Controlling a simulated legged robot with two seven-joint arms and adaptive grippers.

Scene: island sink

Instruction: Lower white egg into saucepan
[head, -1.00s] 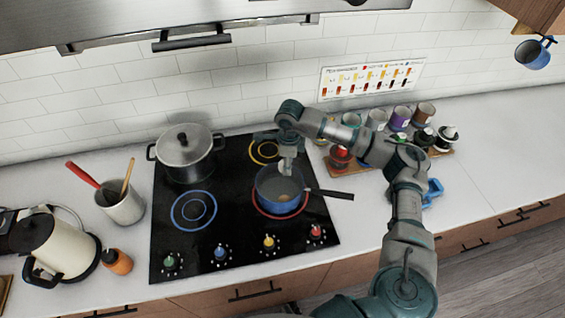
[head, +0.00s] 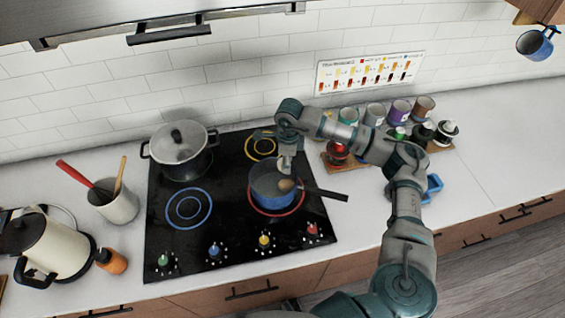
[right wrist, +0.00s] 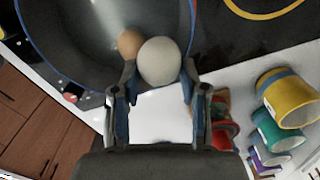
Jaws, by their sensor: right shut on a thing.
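The blue saucepan (head: 270,205) sits on the red-ringed burner, its dark handle pointing right. My right gripper (head: 285,166) reaches down at the pan's back right side. In the right wrist view its fingers (right wrist: 158,72) are shut on the white egg (right wrist: 159,58), over the edge of the pan (right wrist: 75,72). A brown egg (right wrist: 130,44) lies close beside the white egg, and it also shows in the pan in the head view (head: 287,185). The white egg is hard to make out in the head view. My left gripper is not in view.
A lidded steel pot (head: 181,158) stands on the back left of the black hob (head: 225,215). A utensil crock (head: 117,206) and cream kettle (head: 58,250) stand left. The right counter is mostly clear.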

